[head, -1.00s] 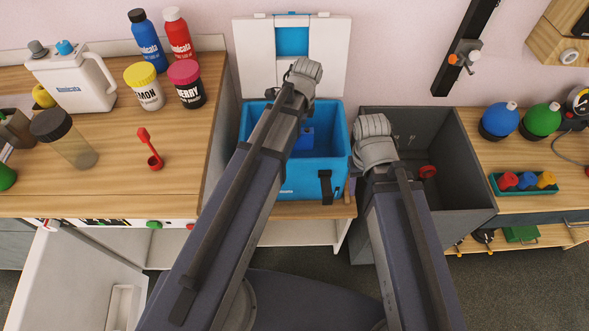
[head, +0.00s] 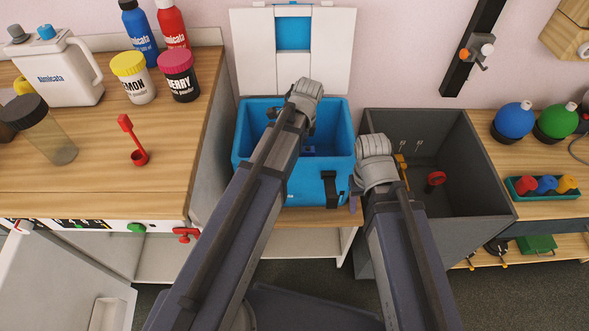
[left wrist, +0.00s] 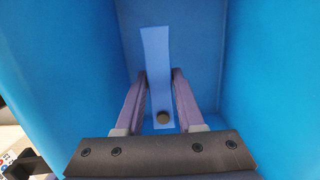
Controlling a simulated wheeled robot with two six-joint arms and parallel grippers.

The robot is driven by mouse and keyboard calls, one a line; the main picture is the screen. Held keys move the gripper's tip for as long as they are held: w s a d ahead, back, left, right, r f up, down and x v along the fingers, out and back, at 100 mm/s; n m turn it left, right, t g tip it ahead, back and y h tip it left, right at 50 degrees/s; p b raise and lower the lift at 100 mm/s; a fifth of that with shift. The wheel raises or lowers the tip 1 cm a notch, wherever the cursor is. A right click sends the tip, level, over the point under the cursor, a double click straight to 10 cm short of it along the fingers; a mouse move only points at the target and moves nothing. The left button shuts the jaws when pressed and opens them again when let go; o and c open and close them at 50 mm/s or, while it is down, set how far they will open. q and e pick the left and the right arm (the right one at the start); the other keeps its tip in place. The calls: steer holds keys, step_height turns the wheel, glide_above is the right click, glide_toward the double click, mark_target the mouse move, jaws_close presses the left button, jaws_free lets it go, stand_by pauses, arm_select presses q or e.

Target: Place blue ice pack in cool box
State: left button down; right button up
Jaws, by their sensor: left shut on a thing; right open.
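The blue cool box (head: 245,150) stands open in the middle of the head view, with its white lid (head: 255,50) raised against the wall. My left gripper (left wrist: 160,75) is down inside the box, shut on the blue ice pack (left wrist: 157,55). In the left wrist view the pack is a flat blue slab with a round dark cap between the fingers. Blue walls surround it. In the head view my left arm hides most of the pack. My right gripper (head: 366,190) is open by the box's right side, partly hidden by its own wrist.
A dark grey bin (head: 480,175) stands right of the box, with a red ring-shaped thing (head: 436,179) inside. The left counter (head: 80,185) holds a white jug (head: 60,80), bottles, tubs and a red scoop (head: 138,157). Blue and green flasks stand on the right counter.

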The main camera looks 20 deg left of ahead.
arm_select(q)
steer(key=shift+f+b, duration=1)
steer(key=shift+f, duration=0.6)
arm_select(e)
steer(key=shift+f, duration=1.6)
arm_select(q)
steer(key=shift+f, duration=0.1)
arm_select(e)
steer(key=shift+f, duration=0.1)
arm_select(q)
step_height(320, 180, down, 4)
steer(key=b, duration=0.3)
steer(key=shift+r+b, duration=0.25)
steer(key=shift+b, duration=0.1)
arm_select(e)
step_height(320, 180, down, 4)
steer(key=shift+r, duration=0.25)
arm_select(q)
steer(key=shift+f, duration=0.15)
steer(key=c, duration=0.5)
jaws_free()
arm_select(e)
steer(key=shift+f, duration=0.15)
